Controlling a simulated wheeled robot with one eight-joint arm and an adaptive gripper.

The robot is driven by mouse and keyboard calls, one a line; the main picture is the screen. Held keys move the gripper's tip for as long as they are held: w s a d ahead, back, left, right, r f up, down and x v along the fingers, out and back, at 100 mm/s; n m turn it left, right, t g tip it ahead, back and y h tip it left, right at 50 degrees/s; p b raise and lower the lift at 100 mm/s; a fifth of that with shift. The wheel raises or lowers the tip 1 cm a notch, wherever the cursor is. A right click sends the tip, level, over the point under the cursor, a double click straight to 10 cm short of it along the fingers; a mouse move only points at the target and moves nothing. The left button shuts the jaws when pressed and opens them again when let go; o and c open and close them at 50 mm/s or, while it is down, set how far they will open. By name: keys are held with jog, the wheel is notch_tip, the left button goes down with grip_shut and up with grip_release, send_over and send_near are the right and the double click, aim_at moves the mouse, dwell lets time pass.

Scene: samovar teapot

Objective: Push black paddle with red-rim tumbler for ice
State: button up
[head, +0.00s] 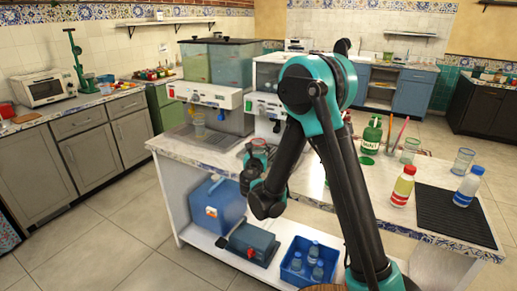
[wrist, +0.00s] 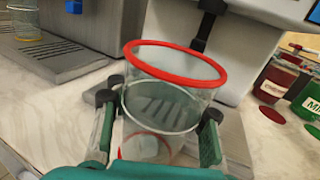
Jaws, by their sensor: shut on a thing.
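The clear red-rim tumbler (wrist: 165,105) stands between my gripper's (wrist: 160,106) two fingers in the wrist view, mouth up. My gripper is shut on its sides. In the head view my gripper (head: 256,166) is at the counter's front edge, before the white ice dispenser (head: 264,104).
A two-tank drink dispenser (head: 215,100) stands to the left, with a yellow-banded glass (head: 199,122) on its drip tray. To the right are a green mint bottle (head: 371,134), a red-and-yellow bottle (head: 402,186), glasses and a black mat (head: 450,215). A blue jug (head: 214,204) sits below.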

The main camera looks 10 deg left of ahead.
jog(key=shift+w+d, duration=0.75)
jog(key=shift+w, duration=1.25)
jog(key=shift+w+d, duration=0.7)
jog(key=shift+w, duration=1.35)
jog(key=shift+w+d, duration=0.75)
jog(key=shift+w, duration=1.25)
jog(key=shift+w+d, duration=0.15)
jog(key=shift+w, duration=0.25)
jog(key=shift+s, duration=0.1)
jog(key=shift+s+a, duration=0.3)
jog(key=shift+s, duration=0.5)
jog(key=shift+s+a, duration=0.3)
jog(key=shift+s, duration=0.45)
jog(key=shift+s+a, duration=0.3)
jog(key=shift+s, duration=0.5)
jog(key=shift+s+a, duration=0.55)
jog(key=shift+s, duration=1)
jog(key=shift+s+a, duration=0.6)
jog(key=shift+s, duration=0.95)
jog(key=shift+s+a, duration=0.55)
jog(key=shift+s, duration=1)
